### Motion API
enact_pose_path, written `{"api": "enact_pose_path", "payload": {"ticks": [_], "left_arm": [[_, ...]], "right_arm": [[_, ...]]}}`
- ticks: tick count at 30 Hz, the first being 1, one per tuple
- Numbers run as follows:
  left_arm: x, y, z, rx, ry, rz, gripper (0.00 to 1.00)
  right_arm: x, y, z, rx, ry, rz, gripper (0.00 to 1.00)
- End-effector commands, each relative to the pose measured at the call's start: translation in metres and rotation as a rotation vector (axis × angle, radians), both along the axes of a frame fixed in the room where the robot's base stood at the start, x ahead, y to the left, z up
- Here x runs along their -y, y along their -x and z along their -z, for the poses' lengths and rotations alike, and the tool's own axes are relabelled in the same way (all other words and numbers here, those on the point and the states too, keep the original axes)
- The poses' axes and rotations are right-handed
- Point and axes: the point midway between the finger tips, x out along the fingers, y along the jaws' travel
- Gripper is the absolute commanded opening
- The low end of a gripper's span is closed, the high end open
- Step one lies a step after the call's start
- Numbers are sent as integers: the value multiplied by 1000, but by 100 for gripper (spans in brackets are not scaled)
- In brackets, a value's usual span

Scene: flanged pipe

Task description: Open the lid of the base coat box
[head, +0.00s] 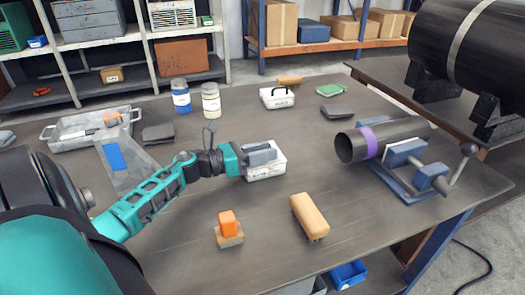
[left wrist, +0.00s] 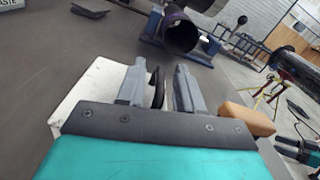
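A white box (head: 267,172) stands on the table below my left gripper, its top partly hidden by the fingers; I cannot read its label. It also shows in the left wrist view (left wrist: 92,90), to the left of the fingers. My left gripper (head: 262,155) is at the top of this box, with its fingers apart. In the left wrist view (left wrist: 160,75) a thin dark curved piece, seemingly the lid's handle (left wrist: 157,88), stands between the fingers, nearer the left one. The lid looks shut.
Another white box (head: 277,97) with a black handle stands farther back. Two jars (head: 181,96), a clamped pipe (head: 382,139), a wooden-backed brush (head: 309,216), an orange-handled block (head: 228,229) and a metal tray (head: 85,131) surround the area.

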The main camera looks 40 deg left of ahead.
Motion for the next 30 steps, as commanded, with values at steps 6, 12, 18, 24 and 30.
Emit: {"api": "enact_pose_path", "payload": {"ticks": [6, 12, 18, 24, 30], "left_arm": [[0, 0, 0, 0, 0, 0, 26], [0, 0, 0, 0, 0, 1, 7], [1, 1, 0, -1, 1, 3, 0], [2, 1, 1, -1, 2, 5, 0], [2, 1, 1, -2, 1, 6, 0]], "right_arm": [[0, 0, 0, 0, 0, 0, 77], [0, 0, 0, 1, 1, -1, 77], [0, 0, 0, 1, 1, -1, 77], [0, 0, 0, 1, 1, -1, 77], [0, -1, 0, 2, 0, -1, 77]]}}
